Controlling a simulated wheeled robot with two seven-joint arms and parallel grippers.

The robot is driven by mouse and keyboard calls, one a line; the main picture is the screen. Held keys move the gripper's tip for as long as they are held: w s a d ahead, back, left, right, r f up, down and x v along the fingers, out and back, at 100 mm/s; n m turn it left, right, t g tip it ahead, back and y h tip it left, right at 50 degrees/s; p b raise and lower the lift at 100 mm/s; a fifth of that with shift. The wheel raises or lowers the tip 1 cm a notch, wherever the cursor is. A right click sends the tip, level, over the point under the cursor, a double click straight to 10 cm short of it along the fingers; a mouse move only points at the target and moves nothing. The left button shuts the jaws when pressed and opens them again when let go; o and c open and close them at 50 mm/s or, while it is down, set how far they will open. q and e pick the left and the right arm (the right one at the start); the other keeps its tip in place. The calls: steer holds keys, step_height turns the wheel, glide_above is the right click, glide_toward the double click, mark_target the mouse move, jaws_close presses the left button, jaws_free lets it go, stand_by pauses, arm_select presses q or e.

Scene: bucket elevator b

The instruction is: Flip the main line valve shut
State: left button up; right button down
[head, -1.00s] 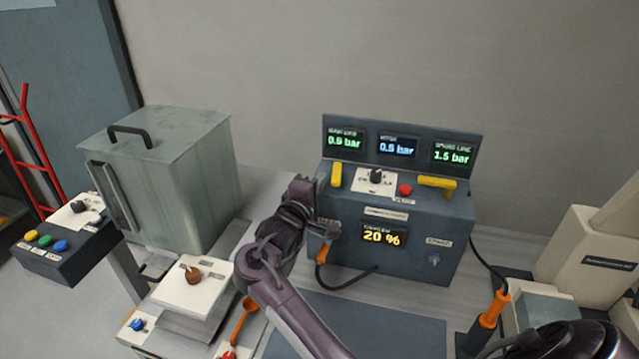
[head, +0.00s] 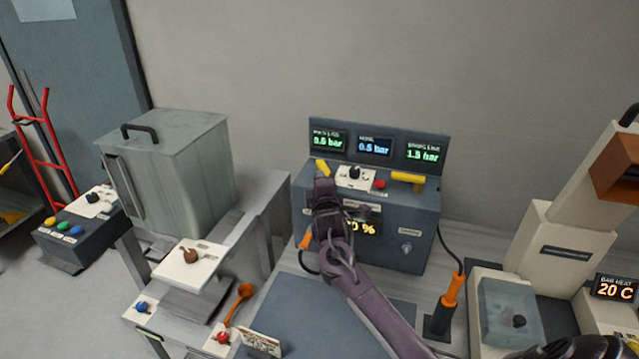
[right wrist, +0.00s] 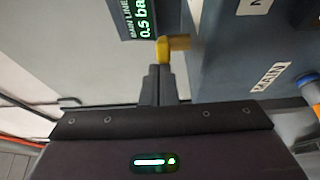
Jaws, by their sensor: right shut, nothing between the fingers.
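The main line valve has a yellow lever (head: 322,167) at the left of the grey panel's top, below the green main line display (head: 329,139). The lever lies at a slant in the head view. Its yellow end (right wrist: 178,46) shows just beyond my fingertips in the right wrist view. My right gripper (head: 322,184) is shut and empty, in front of the panel's left side. The fingertips (right wrist: 160,70) are at the lever, touching or very close; I cannot tell which. The gripper hides part of the panel front. The display reads 0.5 bar.
A second yellow lever (head: 408,178), a black knob (head: 354,172) and a red button (head: 380,184) sit on the same panel. A metal cabinet (head: 175,170) stands left. An orange-handled tool (head: 453,290) stands in a holder at right. A blue-grey mat (head: 310,315) lies in front.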

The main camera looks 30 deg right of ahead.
mark_target(341, 187)
steer(key=d, duration=0.1)
steer(key=n+y, duration=0.1)
steer(key=d+t+y, duration=0.1)
steer(key=shift+s+d+f+n, duration=0.2)
steer(key=shift+s+d+n, duration=0.05)
steer(key=shift+d+n, duration=0.05)
steer(key=shift+d, duration=0.5)
steer(key=shift+s+d, duration=0.15)
steer(key=shift+d, duration=1.1)
arm_select(q)
steer(key=shift+s+a+f, duration=0.2)
steer(key=shift+s, duration=0.55)
arm_select(e)
steer(key=shift+d+r, duration=0.2)
